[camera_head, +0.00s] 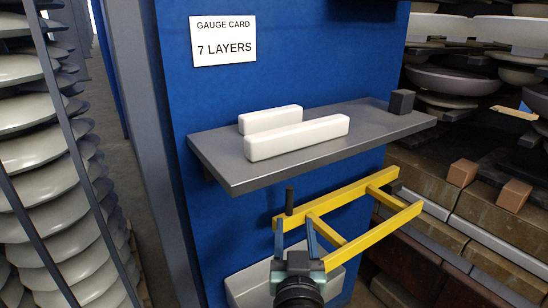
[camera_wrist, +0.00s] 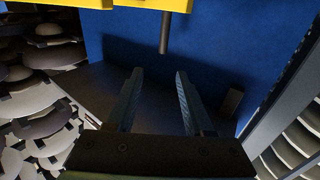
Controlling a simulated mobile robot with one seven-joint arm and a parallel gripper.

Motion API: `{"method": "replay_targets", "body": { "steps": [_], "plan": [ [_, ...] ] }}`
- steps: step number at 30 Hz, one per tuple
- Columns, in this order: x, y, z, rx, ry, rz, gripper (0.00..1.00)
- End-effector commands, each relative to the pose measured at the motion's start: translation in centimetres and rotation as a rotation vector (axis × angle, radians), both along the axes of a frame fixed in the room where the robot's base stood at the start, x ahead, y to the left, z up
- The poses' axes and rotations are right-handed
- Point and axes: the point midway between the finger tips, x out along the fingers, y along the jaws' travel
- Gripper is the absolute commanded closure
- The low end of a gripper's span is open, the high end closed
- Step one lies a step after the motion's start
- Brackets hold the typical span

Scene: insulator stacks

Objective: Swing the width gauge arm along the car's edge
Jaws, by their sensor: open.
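The yellow gauge arm (camera_head: 345,220) is a frame of two long bars with cross pieces, in front of the blue panel below the grey shelf. A dark upright peg (camera_head: 289,200) stands at its left end. In the wrist view, the yellow frame (camera_wrist: 155,4) crosses the top edge and a dark peg (camera_wrist: 165,33) points from it toward my gripper. My gripper (camera_head: 295,223) is open and empty near the frame's left end. In the wrist view the peg's tip lies just beyond the gap between my fingertips (camera_wrist: 159,74); touching does not show.
The grey shelf (camera_head: 225,160) above holds two white bars (camera_head: 298,137) and a dark block (camera_head: 401,101). A card (camera_head: 222,40) reads "GAUGE CARD 7 LAYERS". Insulator stacks (camera_head: 35,150) stand left. Brickwork with two tan blocks (camera_head: 462,173) and insulator discs lies right.

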Motion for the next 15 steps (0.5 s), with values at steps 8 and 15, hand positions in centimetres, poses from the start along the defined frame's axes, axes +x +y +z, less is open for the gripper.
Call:
{"method": "replay_targets", "body": {
  "steps": [8, 15],
  "plan": [
    [0.7, 0.0, -0.3, 0.003, 0.027, 0.0, 0.48],
    [4.4, 0.1, -0.4, 0.004, 0.026, 0.001, 0.48]
  ]
}}
